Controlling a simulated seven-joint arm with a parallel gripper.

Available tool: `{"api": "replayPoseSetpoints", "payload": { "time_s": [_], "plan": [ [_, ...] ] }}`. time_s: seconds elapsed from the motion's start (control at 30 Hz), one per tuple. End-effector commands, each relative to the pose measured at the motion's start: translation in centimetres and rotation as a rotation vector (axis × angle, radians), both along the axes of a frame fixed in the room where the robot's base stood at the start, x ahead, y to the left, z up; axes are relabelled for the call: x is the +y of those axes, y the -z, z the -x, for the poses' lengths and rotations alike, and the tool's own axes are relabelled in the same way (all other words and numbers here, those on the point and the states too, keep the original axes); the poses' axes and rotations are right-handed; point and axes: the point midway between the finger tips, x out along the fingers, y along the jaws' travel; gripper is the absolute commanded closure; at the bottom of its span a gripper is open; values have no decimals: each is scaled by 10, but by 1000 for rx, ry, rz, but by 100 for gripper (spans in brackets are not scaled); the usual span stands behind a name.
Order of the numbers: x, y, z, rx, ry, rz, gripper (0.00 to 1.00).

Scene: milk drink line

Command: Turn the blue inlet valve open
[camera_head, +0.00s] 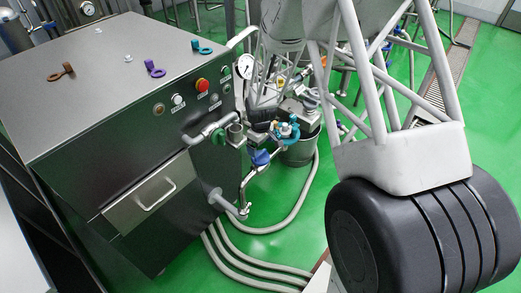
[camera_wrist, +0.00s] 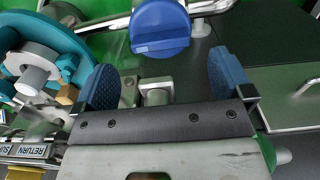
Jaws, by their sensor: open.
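The blue inlet valve (camera_head: 260,157) sits on the steel pipework at the right side of the steel cabinet. In the wrist view its blue handle (camera_wrist: 160,28) is at the top centre, with a flat face toward me. My gripper (camera_wrist: 165,72) is open, with one blue ribbed finger pad to the left and one to the right. The handle lies just beyond the fingertips, roughly between their lines, and I see no contact. In the head view my arm comes down from the upper right and the fingers are hard to make out.
A teal ring-shaped part (camera_wrist: 50,40) is close to my left finger; labels, one reading RETURN (camera_wrist: 31,151), are below it. A green handle (camera_head: 218,136) is just left of the blue valve. The cabinet (camera_head: 85,80) has a drawer (camera_head: 150,193). Hoses (camera_head: 270,228) cross the green floor.

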Motion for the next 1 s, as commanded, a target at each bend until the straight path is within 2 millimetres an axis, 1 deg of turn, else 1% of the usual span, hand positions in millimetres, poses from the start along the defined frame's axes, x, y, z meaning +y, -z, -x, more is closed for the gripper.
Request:
{"api": "replayPoseSetpoints", "payload": {
  "time_s": [0.1, 0.3, 1.0],
  "plan": [
    [0, -14, 0, 0, 0, 0, 2],
    [0, -28, 0, 0, 0, 0, 2],
    [0, -33, 1, 0, 2, 0, 2]
  ]
}}
